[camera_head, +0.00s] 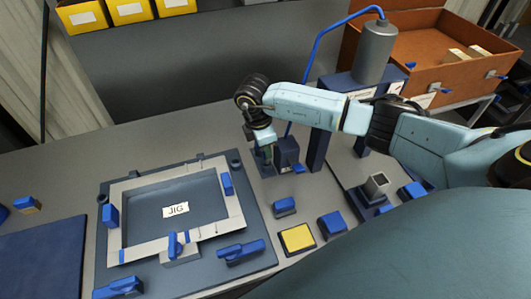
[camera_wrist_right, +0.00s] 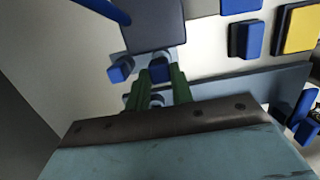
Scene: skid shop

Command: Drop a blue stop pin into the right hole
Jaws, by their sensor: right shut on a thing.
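My right gripper (camera_head: 267,155) is beside a dark block, just right of the jig plate (camera_head: 262,245). Another blue piece (camera_wrist_right: 120,69) is close to the left of the fingers. A dark round hole piece (camera_head: 235,157) is at the plate's far right corner, left of the gripper. A similar one (camera_head: 102,199) is at the left edge. The pin's lower end is hidden. My left gripper is not in view.
A light frame (camera_head: 140,240) with blue clamps (camera_head: 241,251) lies on the plate. A dark press stand (camera_head: 321,140) is right of the gripper. A yellow pad (camera_head: 297,238) and blue blocks (camera_head: 331,226) are nearer. An orange-brown crate (camera_head: 425,50) is at the back right.

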